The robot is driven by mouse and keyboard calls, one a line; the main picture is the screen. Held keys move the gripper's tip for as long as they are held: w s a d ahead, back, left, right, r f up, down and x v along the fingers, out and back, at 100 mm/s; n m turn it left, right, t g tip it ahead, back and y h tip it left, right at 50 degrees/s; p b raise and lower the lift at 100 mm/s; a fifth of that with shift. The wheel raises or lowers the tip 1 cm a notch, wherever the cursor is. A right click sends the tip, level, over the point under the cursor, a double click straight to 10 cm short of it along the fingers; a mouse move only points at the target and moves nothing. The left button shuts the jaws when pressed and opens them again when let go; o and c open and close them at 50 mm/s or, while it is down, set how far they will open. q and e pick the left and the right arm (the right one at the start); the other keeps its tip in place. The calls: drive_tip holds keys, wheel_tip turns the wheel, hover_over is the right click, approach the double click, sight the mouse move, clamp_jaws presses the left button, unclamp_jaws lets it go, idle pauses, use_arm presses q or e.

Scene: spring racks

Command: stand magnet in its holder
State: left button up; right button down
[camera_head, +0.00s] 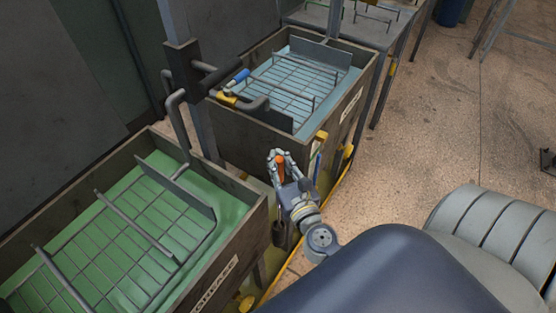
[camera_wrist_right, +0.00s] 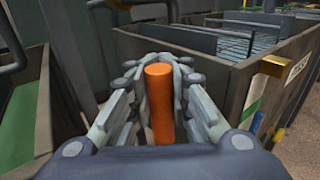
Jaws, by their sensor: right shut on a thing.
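My right gripper (camera_head: 279,158) is shut on an orange cylinder, seemingly the magnet (camera_head: 281,167). In the right wrist view the orange cylinder (camera_wrist_right: 159,102) stands roughly upright between the fingers (camera_wrist_right: 160,65). Its lower end is hidden by the gripper. The gripper is beside the gap between the green tank and the blue tank, toward their right side. I cannot tell which fitting is the magnet's holder; a yellow bracket (camera_head: 321,136) sits on the blue tank's near right corner and also shows in the right wrist view (camera_wrist_right: 272,66). My left gripper is not in view.
A tank with green liquid and a wire rack (camera_head: 235,226) stands at lower left. A tank with blue liquid (camera_head: 355,84) stands behind. A post with pipes (camera_head: 182,70) rises between them. A blue-handled object (camera_head: 238,76) lies near the blue tank's left rim. Floor (camera_head: 440,130) at right is open.

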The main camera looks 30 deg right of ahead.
sight(281, 179)
idle(0.4)
drive_tip(key=shift+f+b, duration=2.4)
drive_tip(key=shift+f, duration=0.05)
drive_tip(key=c, duration=1.4)
unclamp_jaws()
drive_tip(key=v, duration=1.2)
